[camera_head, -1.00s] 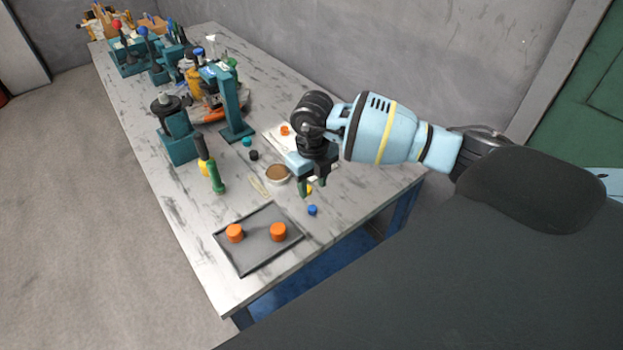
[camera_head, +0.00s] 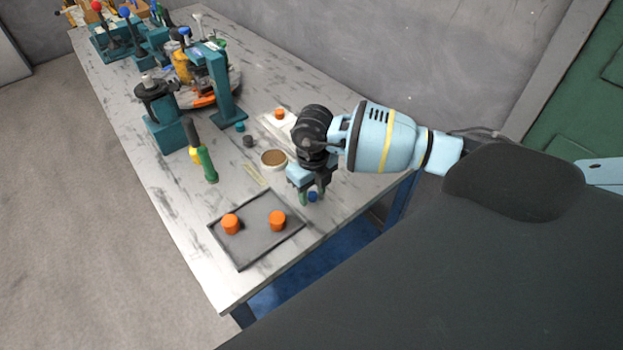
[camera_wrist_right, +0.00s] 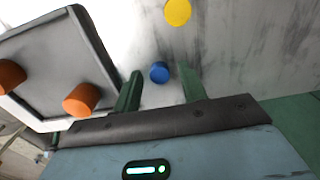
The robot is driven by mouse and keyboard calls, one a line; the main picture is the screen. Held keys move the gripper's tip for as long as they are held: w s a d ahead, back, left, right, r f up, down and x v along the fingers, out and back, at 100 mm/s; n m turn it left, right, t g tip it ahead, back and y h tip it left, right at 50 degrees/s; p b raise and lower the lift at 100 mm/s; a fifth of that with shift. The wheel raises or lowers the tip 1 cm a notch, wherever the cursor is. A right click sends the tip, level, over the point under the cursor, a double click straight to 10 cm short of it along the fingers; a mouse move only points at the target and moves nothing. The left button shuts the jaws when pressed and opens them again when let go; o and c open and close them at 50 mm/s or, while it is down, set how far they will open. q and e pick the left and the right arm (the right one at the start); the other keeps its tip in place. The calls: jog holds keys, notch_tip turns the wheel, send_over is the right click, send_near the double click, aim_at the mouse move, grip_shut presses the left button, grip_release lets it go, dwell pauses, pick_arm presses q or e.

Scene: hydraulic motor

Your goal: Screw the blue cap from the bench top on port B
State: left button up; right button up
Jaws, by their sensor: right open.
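The blue cap (camera_head: 312,197) lies on the bench top near its front edge. In the right wrist view the blue cap (camera_wrist_right: 159,72) shows between the two green fingertips of my right gripper (camera_wrist_right: 159,88). My right gripper (camera_head: 311,197) is open and points down at the cap in the head view, with a gap on each side of it. Whether the fingers are level with the cap is hard to tell. Port B cannot be made out; a teal fixture with an orange and dark assembly (camera_head: 205,88) stands further back on the bench. My left gripper is not in view.
A dark tray (camera_head: 243,258) with two orange caps (camera_head: 277,220) lies left of the gripper.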

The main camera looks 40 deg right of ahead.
aim_at(312, 195)
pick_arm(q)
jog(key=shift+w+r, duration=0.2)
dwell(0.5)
pick_arm(e)
jog(key=shift+c, duration=0.3)
grip_shut()
jog(key=shift+r, duration=0.15)
